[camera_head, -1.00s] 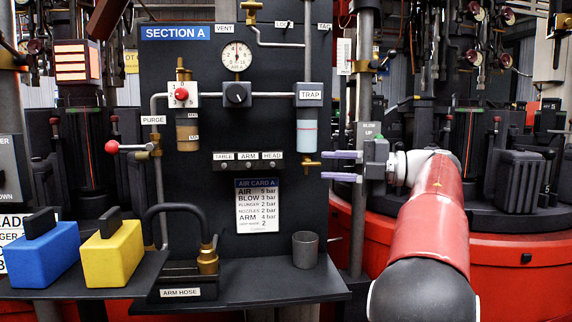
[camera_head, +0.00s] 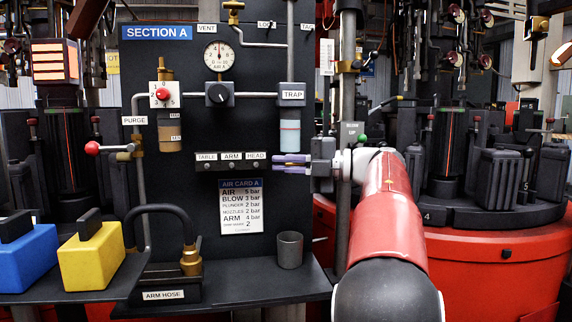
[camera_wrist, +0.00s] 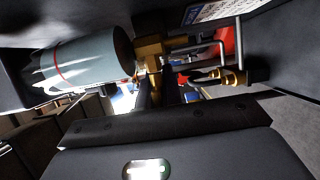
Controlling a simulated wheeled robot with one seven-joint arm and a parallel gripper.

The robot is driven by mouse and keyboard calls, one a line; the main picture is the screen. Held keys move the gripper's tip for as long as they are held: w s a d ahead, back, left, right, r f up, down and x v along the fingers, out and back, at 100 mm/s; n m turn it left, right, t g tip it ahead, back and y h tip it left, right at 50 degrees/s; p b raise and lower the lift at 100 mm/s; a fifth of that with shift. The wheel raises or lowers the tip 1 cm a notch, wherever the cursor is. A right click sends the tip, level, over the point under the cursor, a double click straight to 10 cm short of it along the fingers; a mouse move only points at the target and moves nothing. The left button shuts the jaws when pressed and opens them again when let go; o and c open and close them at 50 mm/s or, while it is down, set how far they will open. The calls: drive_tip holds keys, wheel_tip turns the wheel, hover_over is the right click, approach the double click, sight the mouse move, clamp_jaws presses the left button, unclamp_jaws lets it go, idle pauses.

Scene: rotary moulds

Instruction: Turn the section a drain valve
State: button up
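The section A trap (camera_head: 290,132) is a clear bowl with pale fluid, on the dark panel under its TRAP label. Its brass drain valve (camera_head: 291,163) is at the bottom of the bowl, mostly covered by my fingers. My gripper (camera_head: 282,164) comes in from the right, its two purple-grey fingers level, one above the other and close together around the valve. It looks shut on it. In the wrist view, the bowl (camera_wrist: 82,66) lies sideways with a red ring, and the brass valve (camera_wrist: 151,54) sits at its end. How the fingers touch the brass is too dark to tell.
The TABLE, ARM and HEAD strip (camera_head: 231,162) is just left of my fingertips. A grey cup (camera_head: 289,250) stands on the shelf below. A vertical post (camera_head: 347,90) stands by my wrist. Yellow (camera_head: 91,258) and blue (camera_head: 27,260) blocks sit at left.

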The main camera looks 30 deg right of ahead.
clamp_jaws()
drive_tip(key=shift+p, duration=0.4)
drive_tip(key=shift+n+g+h+p, duration=0.5)
drive_tip(key=shift+g+h+p, duration=0.3)
drive_tip(key=shift+h+p, duration=0.1)
drive_tip(key=n+g+h+p, duration=0.1)
drive_tip(key=h+p, duration=0.1)
drive_tip(key=p, duration=0.1)
drive_tip(key=shift+f+g+h, duration=0.15)
drive_tip(key=shift+g+h, duration=0.15)
drive_tip(key=shift+h, duration=0.1)
drive_tip(key=h+p, duration=0.1)
drive_tip(key=g+h+p, duration=0.1)
drive_tip(key=h, duration=0.1)
drive_tip(key=shift+d+f+n, duration=0.2)
drive_tip(key=shift+f+n, duration=0.1)
drive_tip(key=shift+n, duration=0.1)
drive_tip(key=shift+s+d+f+n+g+h+p, duration=0.15)
drive_tip(key=shift+g+h+p, duration=0.2)
drive_tip(key=shift+h, duration=0.25)
drive_tip(key=shift+w+d+f+n+g+h+p, duration=0.15)
drive_tip(key=shift+g+h+p, duration=0.15)
drive_tip(key=shift+h, duration=0.3)
drive_tip(key=shift+s, duration=0.15)
drive_tip(key=o, duration=0.6)
unclamp_jaws()
drive_tip(key=shift+c, duration=0.2)
